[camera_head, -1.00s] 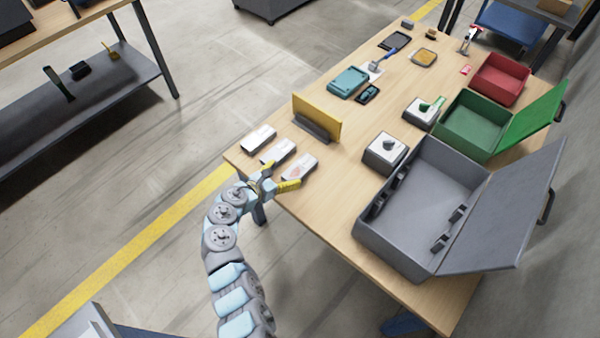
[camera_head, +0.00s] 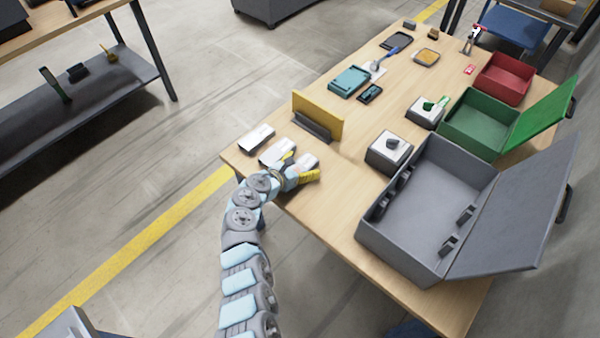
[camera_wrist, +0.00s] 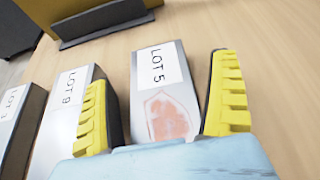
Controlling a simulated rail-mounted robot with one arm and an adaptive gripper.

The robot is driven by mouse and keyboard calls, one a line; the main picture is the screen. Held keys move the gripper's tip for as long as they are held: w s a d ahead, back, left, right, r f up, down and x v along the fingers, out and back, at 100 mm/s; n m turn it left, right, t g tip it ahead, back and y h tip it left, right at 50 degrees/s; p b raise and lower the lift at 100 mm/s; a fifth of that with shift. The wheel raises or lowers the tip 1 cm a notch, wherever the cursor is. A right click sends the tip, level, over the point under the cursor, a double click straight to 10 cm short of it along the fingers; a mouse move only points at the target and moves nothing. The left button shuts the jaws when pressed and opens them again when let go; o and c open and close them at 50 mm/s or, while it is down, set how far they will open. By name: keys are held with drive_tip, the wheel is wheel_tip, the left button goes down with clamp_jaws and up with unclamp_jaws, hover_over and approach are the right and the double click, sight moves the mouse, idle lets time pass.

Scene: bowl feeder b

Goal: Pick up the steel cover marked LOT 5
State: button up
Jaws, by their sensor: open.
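The steel cover marked LOT 5 (camera_wrist: 184,82) lies flat in the middle of the wrist view, with a white label and a reddish patch on its near part. In the head view it is the rightmost of three covers (camera_head: 309,160), partly hidden by my gripper. My gripper (camera_wrist: 163,108) is open, its yellow fingers on either side of the LOT 5 cover; I cannot tell whether they touch it. In the head view my gripper (camera_head: 300,168) is over the table's near left corner. The middle cover (camera_wrist: 62,115), apparently LOT 9, lies close beside the left finger.
A third cover (camera_head: 256,139) lies at the left. A yellow upright plate on a grey base (camera_head: 317,115) stands just behind the covers. A grey open case (camera_head: 425,200) and a white-topped block (camera_head: 389,150) are to the right, with bare wood (camera_head: 340,205) between.

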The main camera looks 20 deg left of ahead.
drive_tip(key=shift+w, duration=0.2)
drive_tip(key=c, duration=1.3)
drive_tip(key=shift+c, duration=0.2)
drive_tip(key=shift+r, duration=0.1)
